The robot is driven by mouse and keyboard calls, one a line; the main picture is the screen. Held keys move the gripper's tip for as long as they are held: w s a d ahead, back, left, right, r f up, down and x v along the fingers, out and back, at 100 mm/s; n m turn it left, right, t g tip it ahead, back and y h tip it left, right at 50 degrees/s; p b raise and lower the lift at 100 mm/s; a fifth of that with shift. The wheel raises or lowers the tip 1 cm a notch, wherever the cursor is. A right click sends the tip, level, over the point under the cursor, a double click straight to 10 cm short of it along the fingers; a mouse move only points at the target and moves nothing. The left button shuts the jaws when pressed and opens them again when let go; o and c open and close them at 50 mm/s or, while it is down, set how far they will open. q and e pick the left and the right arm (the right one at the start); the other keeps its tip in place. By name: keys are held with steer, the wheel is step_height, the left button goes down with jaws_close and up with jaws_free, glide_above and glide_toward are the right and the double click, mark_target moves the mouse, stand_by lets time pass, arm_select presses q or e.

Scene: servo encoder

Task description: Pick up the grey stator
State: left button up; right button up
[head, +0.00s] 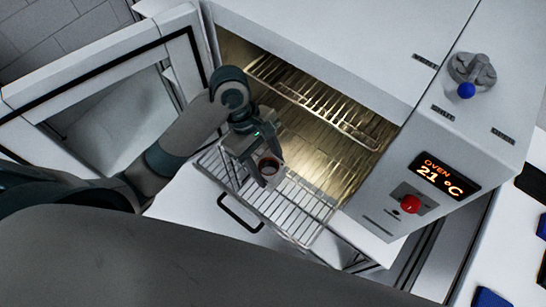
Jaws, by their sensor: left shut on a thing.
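The grey stator (269,167) shows as a small ring with a reddish-brown inside. My left gripper (262,173) is shut on it, with a finger on each side. The gripper and stator are over the pulled-out wire rack (296,208) in front of the oven opening. Whether the stator touches the rack is hard to tell. The fingers hide part of the stator. My right gripper is not in view.
The oven (330,45) is open, with its door (95,75) swung to the left. Another wire shelf (318,100) is inside. The control panel has a red button (410,204) and a display (443,176) reading 21 °C. Blue items lie at the right edge.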

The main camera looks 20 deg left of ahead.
arm_select(q)
steer(key=s+r, duration=0.4)
steer(key=s, duration=0.2)
steer(key=shift+s+d, duration=0.2)
steer(key=shift+s, duration=0.1)
